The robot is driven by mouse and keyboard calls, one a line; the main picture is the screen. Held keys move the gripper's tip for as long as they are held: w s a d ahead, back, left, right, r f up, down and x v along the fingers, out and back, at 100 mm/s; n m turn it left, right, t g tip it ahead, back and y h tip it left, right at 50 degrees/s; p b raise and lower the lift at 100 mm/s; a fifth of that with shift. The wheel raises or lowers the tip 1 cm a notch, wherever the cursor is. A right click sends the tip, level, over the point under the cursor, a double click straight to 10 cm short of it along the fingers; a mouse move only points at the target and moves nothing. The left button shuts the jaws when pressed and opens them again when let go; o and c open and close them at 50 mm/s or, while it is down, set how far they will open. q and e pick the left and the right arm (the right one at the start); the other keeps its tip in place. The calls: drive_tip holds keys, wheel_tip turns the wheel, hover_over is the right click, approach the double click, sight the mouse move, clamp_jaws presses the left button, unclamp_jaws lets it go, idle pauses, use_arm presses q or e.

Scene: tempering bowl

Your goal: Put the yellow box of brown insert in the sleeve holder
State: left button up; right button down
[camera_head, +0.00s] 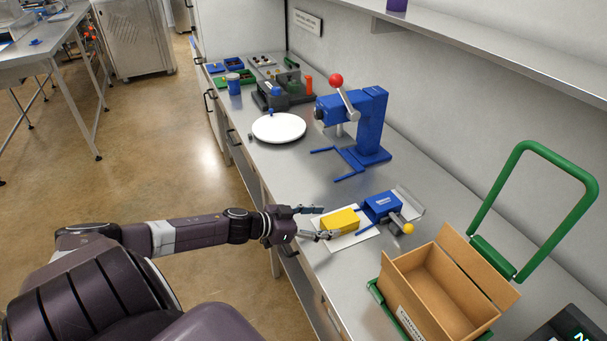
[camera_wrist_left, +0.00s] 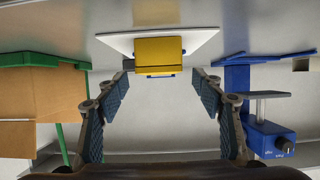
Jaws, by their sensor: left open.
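The yellow box (camera_head: 340,221) lies on a white plate (camera_head: 360,238) on the steel bench. It also shows in the left wrist view (camera_wrist_left: 160,52); no brown insert can be made out. Just beyond it stands a blue block-shaped holder (camera_head: 381,206), apparently the sleeve holder, with a yellow knob (camera_head: 408,228) at its near right. My left gripper (camera_head: 323,223) is open and empty at the box's left side, its fingers pointing toward it. In the left wrist view the box lies ahead, centred between the fingertips (camera_wrist_left: 161,82). My right gripper is not in view.
An open cardboard box (camera_head: 440,292) in a green-handled frame (camera_head: 540,150) stands at the right. A blue press (camera_head: 368,125) with a red ball lever stands farther back. A white round plate (camera_head: 279,128) and coloured trays (camera_head: 235,78) lie beyond.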

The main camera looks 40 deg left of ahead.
use_arm(q)
drive_tip(key=shift+v, duration=3.85)
